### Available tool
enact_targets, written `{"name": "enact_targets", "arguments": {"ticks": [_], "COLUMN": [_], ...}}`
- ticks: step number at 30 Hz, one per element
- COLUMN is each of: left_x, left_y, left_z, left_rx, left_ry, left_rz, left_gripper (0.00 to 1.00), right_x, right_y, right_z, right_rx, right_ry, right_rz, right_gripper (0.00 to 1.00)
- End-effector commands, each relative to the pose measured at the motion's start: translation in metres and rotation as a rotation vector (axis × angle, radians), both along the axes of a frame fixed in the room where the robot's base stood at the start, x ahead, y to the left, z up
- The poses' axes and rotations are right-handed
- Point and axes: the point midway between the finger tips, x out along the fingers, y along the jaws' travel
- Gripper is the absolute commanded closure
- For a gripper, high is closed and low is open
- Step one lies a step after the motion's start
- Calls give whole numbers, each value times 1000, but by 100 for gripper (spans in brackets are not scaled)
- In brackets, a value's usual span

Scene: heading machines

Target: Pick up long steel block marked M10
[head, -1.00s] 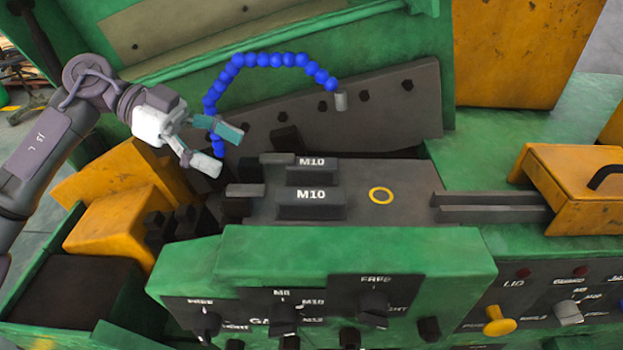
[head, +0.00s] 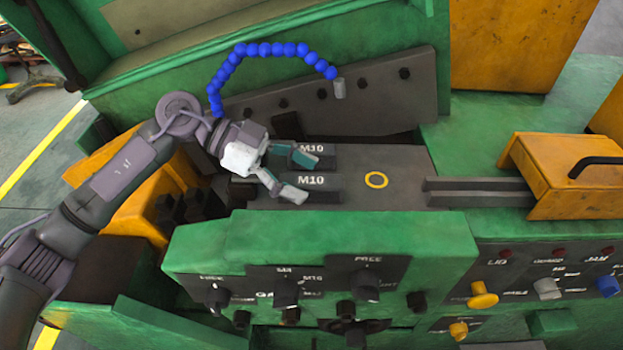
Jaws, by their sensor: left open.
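Two dark steel blocks marked M10 lie on the grey machine bed in the head view. The nearer M10 block (head: 327,186) looks the longer one; the farther M10 block (head: 326,152) lies just behind it. My left gripper (head: 299,176) is open at the left ends of the blocks. One fingertip overlaps the farther block's left part, and the other is at the nearer block's front left. The fingers partly hide both blocks. Whether they touch either block I cannot tell. My right gripper is not in view.
A blue segmented hose (head: 262,50) arches behind the gripper. A yellow ring (head: 376,180) marks the bed right of the blocks, with dark rails (head: 480,192) and a yellow box (head: 560,175) beyond. A green control panel (head: 320,240) with knobs stands in front.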

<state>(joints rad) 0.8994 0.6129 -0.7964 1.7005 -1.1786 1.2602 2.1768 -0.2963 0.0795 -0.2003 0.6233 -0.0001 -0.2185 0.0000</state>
Motion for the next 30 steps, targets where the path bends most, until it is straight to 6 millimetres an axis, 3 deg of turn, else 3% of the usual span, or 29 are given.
{"name": "enact_targets", "arguments": {"ticks": [7, 20, 30], "left_x": [0, 0, 0], "left_y": [-2, -2, -2], "left_z": [-2, -2, 0], "left_rx": [1, 1, -2], "left_ry": [-2, -1, -2], "left_rz": [1, 1, 1], "left_gripper": [29, 100, 100], "right_x": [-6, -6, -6], "right_y": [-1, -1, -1], "right_z": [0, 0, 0], "right_rx": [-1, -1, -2], "right_ry": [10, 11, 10], "right_rz": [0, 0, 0], "right_gripper": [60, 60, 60]}}
